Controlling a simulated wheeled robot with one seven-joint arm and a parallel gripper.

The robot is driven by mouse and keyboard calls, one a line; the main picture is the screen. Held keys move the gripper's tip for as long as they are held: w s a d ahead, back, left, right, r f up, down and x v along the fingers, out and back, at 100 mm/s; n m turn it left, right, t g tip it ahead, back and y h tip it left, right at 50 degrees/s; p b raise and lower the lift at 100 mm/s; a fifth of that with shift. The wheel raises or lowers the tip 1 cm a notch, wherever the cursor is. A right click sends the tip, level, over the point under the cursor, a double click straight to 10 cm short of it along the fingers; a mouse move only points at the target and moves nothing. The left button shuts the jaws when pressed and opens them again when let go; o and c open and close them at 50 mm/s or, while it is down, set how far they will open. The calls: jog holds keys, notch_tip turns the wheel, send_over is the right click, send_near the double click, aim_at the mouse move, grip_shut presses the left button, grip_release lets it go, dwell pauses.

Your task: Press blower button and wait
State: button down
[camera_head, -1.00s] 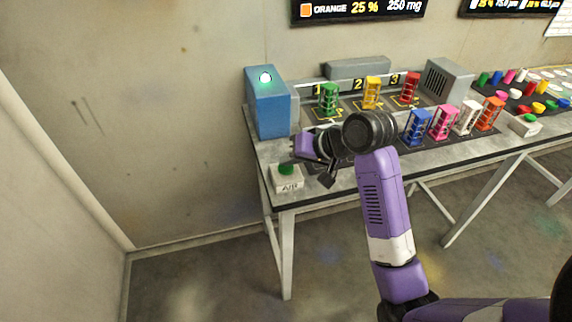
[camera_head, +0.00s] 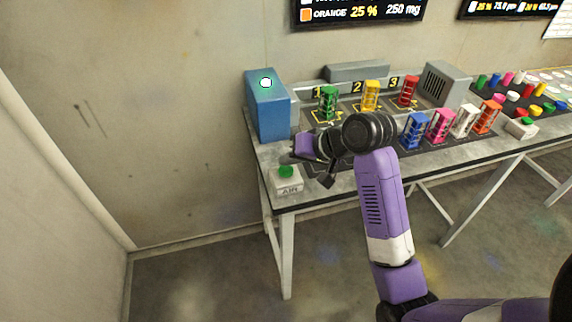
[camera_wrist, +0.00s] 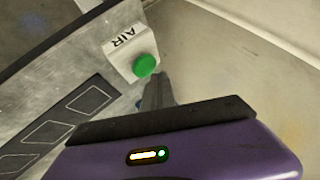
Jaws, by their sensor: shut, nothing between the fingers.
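The blower button is a green dome (camera_head: 286,171) on a small white box marked AIR (camera_head: 289,187), at the table's front left corner.
A blue box (camera_head: 268,110) with a lit lamp (camera_head: 265,82) stands at the table's back left. Small coloured racks, such as the green one (camera_head: 328,102) and the blue one (camera_head: 414,131), stand on the table to the right. A grey vented box (camera_head: 446,84) is behind them.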

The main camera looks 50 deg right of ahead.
aim_at(289, 171)
jog(key=shift+r, duration=0.2)
notch_tip(289, 171, up, 5)
jog(key=p, duration=0.5)
jog(key=shift+p, duration=0.35)
jog(key=shift+f, duration=0.1)
dwell(4.6)
